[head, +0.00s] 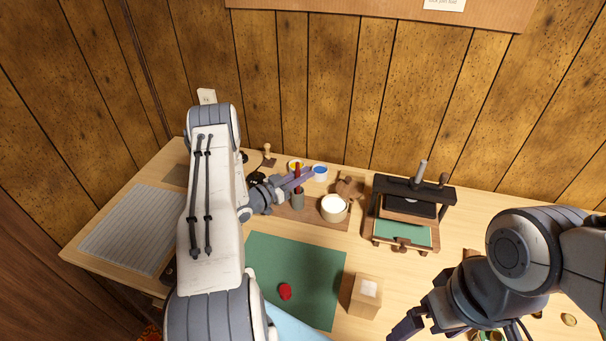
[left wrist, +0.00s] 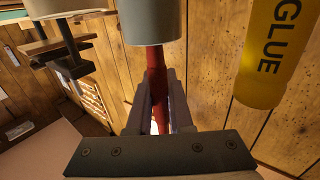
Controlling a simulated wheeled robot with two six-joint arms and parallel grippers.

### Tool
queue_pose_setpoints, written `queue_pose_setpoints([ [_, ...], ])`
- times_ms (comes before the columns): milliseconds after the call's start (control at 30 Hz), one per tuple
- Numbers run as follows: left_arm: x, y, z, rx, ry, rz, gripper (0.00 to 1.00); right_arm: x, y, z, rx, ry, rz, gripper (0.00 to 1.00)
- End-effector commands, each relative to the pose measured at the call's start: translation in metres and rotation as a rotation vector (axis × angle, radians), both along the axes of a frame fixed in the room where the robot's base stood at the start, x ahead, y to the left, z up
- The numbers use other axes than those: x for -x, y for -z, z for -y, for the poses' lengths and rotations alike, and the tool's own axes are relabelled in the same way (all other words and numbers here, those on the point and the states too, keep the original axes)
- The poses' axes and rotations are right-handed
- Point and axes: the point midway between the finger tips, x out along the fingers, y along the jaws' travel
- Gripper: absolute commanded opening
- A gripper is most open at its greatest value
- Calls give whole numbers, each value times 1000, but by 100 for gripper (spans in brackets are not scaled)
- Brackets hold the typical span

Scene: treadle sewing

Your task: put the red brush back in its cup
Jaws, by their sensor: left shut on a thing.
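The red brush (head: 297,171) stands about upright between the fingers of my left gripper (head: 300,178), which is shut on its handle. In the left wrist view the red handle (left wrist: 156,88) runs between the two fingers (left wrist: 158,112) and meets the mouth of a grey cup (left wrist: 153,22). In the head view this grey cup (head: 298,201) stands directly below the gripper. The brush's lower end is hidden, apparently inside the cup. My right gripper (head: 408,325) is low at the right front, partly cut off by the frame edge; its jaw opening is unclear.
A black press (head: 410,195) is further right. A yellow glue bottle (left wrist: 268,50) shows in the left wrist view. A green mat (head: 300,262) lies in front, mostly clear.

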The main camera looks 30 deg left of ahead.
Motion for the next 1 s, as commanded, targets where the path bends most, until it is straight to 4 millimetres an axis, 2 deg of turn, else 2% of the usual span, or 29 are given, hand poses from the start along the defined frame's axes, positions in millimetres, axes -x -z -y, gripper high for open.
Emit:
queue_pose_setpoints([
  [167,0,0,0,0,0,0,0,0,0,0,0,0,0,100],
  [200,0,0,0,0,0,0,30,0,0,0,0,0,0,100],
  [267,0,0,0,0,0,0,53,0,0,0,0,0,0,100],
  [667,5,1,-3,1,-2,-1,54,0,2,0,0,0,0,100],
  [767,17,2,-8,0,-5,-2,54,0,6,0,0,0,0,100],
  [1000,62,2,-27,1,-6,0,54,0,19,0,0,0,0,100],
])
